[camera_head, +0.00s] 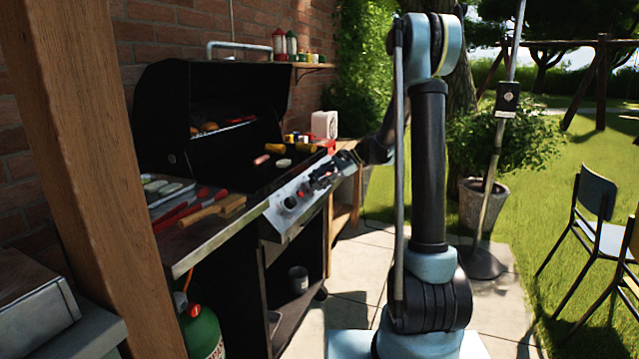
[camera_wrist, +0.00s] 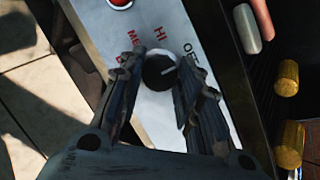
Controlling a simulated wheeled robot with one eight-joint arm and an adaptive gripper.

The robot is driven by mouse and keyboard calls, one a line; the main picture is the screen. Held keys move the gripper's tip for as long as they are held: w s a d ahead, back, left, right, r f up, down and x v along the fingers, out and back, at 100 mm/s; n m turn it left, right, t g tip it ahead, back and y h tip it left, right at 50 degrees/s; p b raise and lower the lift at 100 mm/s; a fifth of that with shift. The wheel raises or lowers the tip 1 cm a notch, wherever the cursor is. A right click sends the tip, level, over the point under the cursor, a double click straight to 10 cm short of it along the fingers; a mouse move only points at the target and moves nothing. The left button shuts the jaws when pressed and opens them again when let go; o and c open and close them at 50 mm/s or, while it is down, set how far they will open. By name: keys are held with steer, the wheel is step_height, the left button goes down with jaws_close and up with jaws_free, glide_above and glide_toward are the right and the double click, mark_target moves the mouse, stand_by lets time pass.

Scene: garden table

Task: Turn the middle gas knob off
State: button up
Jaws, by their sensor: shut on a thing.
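A round black gas knob (camera_wrist: 158,72) sits on the grill's silver control panel (camera_wrist: 180,20) in the wrist view. Printed labels MED, HI and OFF surround it. Its short white mark points to the upper right, roughly toward OFF. My gripper (camera_wrist: 158,90) has one finger on each side of the knob and is shut on it. In the head view my gripper (camera_head: 322,180) reaches the front panel from the right and covers part of the knob row. Another knob (camera_head: 290,203) shows at the left of the panel. Whether the held knob is the middle one is hard to tell.
The open black grill (camera_head: 200,110) stands against the brick wall, with food on its grate. Red- and wooden-handled tools (camera_head: 212,210) lie on the left side shelf. A wooden post (camera_head: 95,170) stands in the left foreground. A red button (camera_wrist: 120,3) is on the panel.

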steer(key=shift+s, duration=0.1)
steer(key=o, duration=1)
steer(key=shift+o, duration=0.2)
steer(key=v, duration=1.2)
steer(key=shift+f, duration=0.1)
